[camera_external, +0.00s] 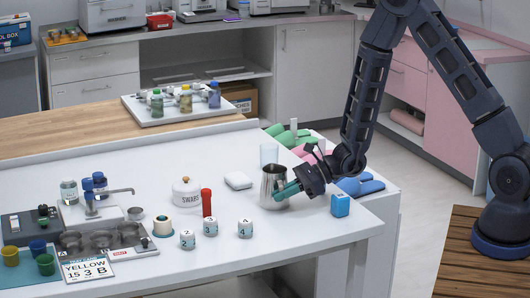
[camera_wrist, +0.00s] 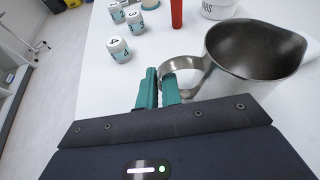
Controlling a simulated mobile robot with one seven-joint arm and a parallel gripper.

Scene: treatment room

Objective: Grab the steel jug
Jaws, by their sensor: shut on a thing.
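The steel jug (camera_external: 271,185) stands upright on the white table, near its right end, in the external view. In the wrist view the jug (camera_wrist: 255,50) is at the upper right, with its open mouth and empty-looking inside showing. Its handle (camera_wrist: 180,64) points toward my gripper. My gripper (camera_external: 286,190) reaches in from the right with teal fingers at the jug's handle side. In the wrist view my gripper (camera_wrist: 160,90) is shut on the handle, with the fingers close together around it. The jug's base seems to rest on the table.
A white pot (camera_external: 187,191), a red cylinder (camera_external: 207,203) and numbered white containers (camera_external: 245,228) stand to the left.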

